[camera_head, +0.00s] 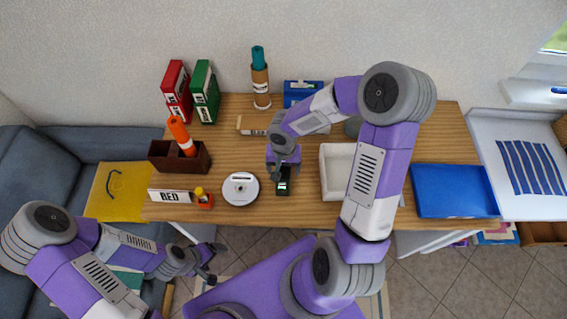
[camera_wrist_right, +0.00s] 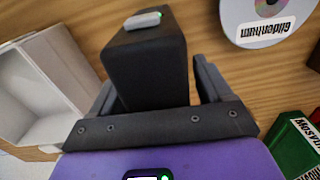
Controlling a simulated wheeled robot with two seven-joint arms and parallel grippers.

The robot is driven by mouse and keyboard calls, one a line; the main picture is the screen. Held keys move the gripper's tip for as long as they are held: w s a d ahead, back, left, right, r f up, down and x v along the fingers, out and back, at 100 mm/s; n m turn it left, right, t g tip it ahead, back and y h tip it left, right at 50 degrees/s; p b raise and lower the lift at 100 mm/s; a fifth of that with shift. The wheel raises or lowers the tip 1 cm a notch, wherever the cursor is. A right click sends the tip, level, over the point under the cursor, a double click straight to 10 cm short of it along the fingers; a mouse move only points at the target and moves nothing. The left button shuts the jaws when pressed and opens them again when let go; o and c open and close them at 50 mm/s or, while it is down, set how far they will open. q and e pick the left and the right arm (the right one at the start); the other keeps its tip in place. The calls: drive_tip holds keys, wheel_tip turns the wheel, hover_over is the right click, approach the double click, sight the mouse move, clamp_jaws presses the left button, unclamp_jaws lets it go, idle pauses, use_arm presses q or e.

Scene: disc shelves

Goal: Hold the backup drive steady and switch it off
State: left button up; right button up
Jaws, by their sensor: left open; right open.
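The backup drive (camera_head: 284,188) is a small black box standing near the front edge of the wooden table. In the right wrist view the drive (camera_wrist_right: 150,75) has a pale grey switch (camera_wrist_right: 142,20) on top with a green light beside it. My right gripper (camera_head: 283,168) is at the drive, partly hiding it in the head view. In the wrist view its open fingers (camera_wrist_right: 155,88) stand on either side of the drive, with a gap at the right finger. My left gripper (camera_head: 214,263) is open and empty, in front of the table and below its edge.
A white disc (camera_head: 240,188) lies left of the drive. A white open box (camera_head: 330,190) stands to its right. A brown holder (camera_head: 160,157), a BED sign (camera_head: 170,196), red (camera_head: 177,85) and green (camera_head: 205,90) binders and a blue tray (camera_head: 452,190) are also on the table.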

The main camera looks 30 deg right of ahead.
drive_tip(key=shift+f, duration=0.1)
drive_tip(key=c, duration=1.3)
use_arm(q)
clamp_jaws()
idle(3.2)
